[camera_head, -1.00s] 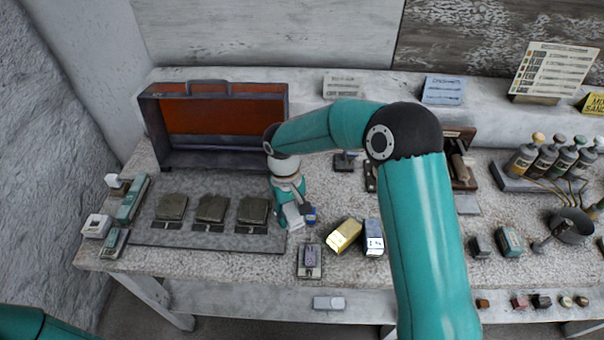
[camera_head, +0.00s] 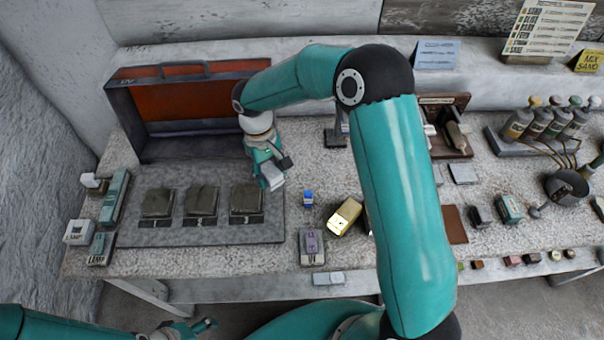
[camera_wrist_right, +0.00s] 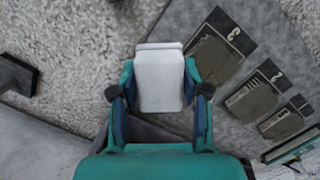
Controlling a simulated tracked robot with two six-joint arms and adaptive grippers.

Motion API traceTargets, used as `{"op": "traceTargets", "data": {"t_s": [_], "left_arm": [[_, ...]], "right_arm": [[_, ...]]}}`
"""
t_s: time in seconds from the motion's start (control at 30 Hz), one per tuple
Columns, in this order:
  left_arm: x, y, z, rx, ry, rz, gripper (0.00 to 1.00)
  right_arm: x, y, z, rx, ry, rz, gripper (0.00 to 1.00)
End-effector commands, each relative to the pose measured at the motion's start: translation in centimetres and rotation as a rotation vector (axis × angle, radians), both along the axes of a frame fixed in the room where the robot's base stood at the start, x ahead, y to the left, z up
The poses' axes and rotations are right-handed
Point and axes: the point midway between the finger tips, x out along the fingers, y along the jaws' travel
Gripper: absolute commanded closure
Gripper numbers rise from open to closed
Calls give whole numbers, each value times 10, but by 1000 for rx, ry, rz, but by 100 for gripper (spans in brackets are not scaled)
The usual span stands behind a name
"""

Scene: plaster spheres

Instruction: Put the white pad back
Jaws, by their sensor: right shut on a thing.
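My right gripper (camera_head: 268,172) is shut on the white pad (camera_head: 272,179), a small pale block. The pad also shows between the fingers in the right wrist view (camera_wrist_right: 160,78). My right gripper holds it near the right edge of a grey board (camera_head: 215,234); its exact height is hard to tell. Three dark grey slabs (camera_head: 202,200) with label plates lie in a row on the board, left of the gripper. My left gripper (camera_head: 205,325) shows partly at the bottom edge, below the table; its finger state is unclear.
An open red-lined case (camera_head: 200,106) stands behind the board. Small boxes (camera_head: 78,231) stand at the left. My right arm hides the table's middle.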

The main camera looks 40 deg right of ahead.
Motion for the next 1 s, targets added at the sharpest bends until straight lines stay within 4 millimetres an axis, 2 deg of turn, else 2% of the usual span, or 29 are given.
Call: {"op": "traceTargets", "data": {"t_s": [0.17, 0.33, 0.5, 0.7, 0.9, 1.0], "left_arm": [[0, 0, -17, 0, 0, 0, 30], [0, 0, -34, 0, -1, 0, 30], [0, 0, -51, 0, -1, 0, 30], [0, 0, -65, 0, -1, 0, 30], [0, 0, -71, 0, -1, 0, 30], [0, 0, -72, 0, -1, 0, 30]], "right_arm": [[11, -19, 17, -2, -7, 274, 93], [19, -45, 48, -5, -9, 665, 93], [20, -72, 80, -6, -8, 1068, 93], [14, -97, 113, -5, -6, 1453, 93], [8, -110, 131, -2, -3, 1664, 93], [7, -112, 129, 1, -1, 1704, 93]]}}
